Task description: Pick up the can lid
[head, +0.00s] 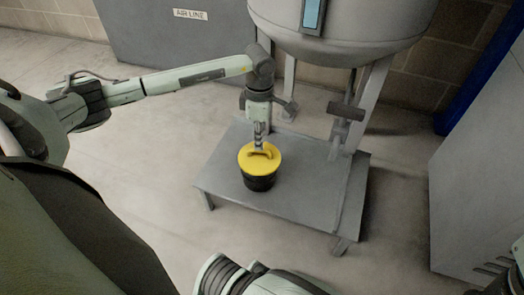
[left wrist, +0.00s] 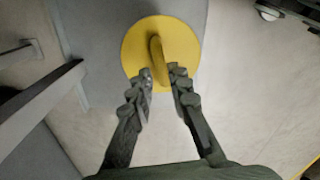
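The can lid is a round yellow disc (head: 252,168) with a raised bar handle, on top of a black can (head: 260,184). My left gripper (head: 259,143) points down from above and is at the handle. In the left wrist view the lid (left wrist: 185,45) and its handle (left wrist: 156,48) lie just beyond the fingertips of my left gripper (left wrist: 161,74). The two fingers are apart, one to each side of the handle's near end. I cannot tell whether they touch it.
The can stands on a low grey metal platform (head: 225,183). A large grey hopper (head: 345,35) on legs rises behind it. A grey cabinet (head: 485,165) stands at the right, a grey box with a label (head: 190,40) at the back. Open floor lies left of the platform.

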